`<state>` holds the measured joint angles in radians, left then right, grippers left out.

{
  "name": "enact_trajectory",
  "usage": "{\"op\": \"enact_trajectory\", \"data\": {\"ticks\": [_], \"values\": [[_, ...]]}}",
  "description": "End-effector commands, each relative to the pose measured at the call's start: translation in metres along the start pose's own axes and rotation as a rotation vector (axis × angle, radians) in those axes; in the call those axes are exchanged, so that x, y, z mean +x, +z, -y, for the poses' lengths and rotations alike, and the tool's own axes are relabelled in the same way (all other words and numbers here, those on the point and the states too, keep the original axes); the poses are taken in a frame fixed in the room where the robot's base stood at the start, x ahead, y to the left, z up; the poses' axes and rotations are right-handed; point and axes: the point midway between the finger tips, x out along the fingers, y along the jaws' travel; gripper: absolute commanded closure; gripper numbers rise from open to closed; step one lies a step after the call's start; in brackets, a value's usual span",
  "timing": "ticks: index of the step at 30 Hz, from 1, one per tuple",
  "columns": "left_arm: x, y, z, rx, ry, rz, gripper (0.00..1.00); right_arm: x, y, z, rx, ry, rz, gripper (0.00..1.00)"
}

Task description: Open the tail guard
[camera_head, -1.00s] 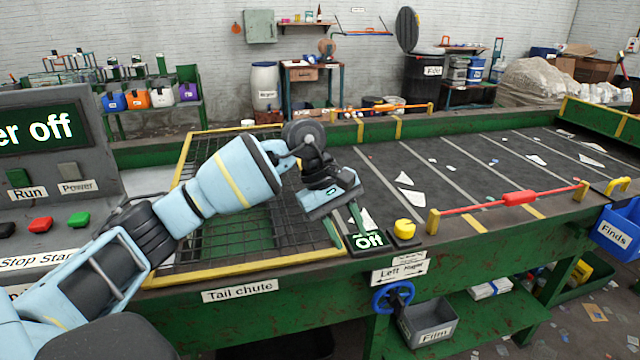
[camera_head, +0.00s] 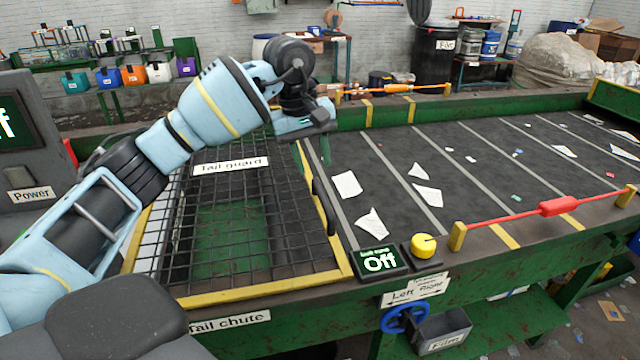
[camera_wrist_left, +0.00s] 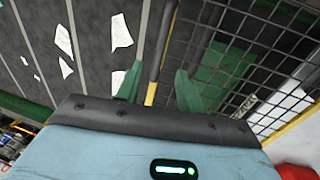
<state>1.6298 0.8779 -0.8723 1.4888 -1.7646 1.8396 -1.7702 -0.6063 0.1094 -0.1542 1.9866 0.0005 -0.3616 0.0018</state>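The tail guard is a black wire mesh in a yellow frame (camera_head: 240,292), lying flat over the tail chute. Its white "Tail guard" label (camera_head: 230,166) is on the mesh. A dark bar handle (camera_head: 325,205) runs along its right edge. My left gripper (camera_head: 314,150) is above the far part of that edge, its green fingers pointing down. In the left wrist view my left gripper (camera_wrist_left: 158,88) is open and empty, and the dark handle (camera_wrist_left: 161,42) shows between and beyond the fingertips. I cannot tell the gap in height. My right gripper is not in view.
The dark belt (camera_head: 400,165) with white scraps lies right of the guard. At the front edge are a display (camera_head: 380,261) reading "Off", a yellow knob (camera_head: 423,246) and a red bar (camera_head: 500,213). The control panel (camera_head: 35,160) stands at the left.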

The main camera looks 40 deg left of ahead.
Motion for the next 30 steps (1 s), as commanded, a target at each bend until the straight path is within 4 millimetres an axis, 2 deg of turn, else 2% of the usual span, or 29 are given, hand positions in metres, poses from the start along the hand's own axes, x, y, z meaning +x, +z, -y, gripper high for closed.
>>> {"op": "enact_trajectory", "data": {"ticks": [4,15,21,28,30], "values": [[0.015,0.001,0.000,0.000,-0.002,0.002,0.62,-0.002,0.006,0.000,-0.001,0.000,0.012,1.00],[0.066,0.001,0.000,0.000,-0.001,0.002,0.62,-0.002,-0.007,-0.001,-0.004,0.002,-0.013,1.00],[0.076,0.001,0.000,0.001,0.001,0.000,0.62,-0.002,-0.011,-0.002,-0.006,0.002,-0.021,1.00],[0.076,0.001,0.000,0.001,0.001,0.000,0.62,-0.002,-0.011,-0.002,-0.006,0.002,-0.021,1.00],[0.076,0.001,0.000,0.001,0.000,0.000,0.70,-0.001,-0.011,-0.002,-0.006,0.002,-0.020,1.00]]}}
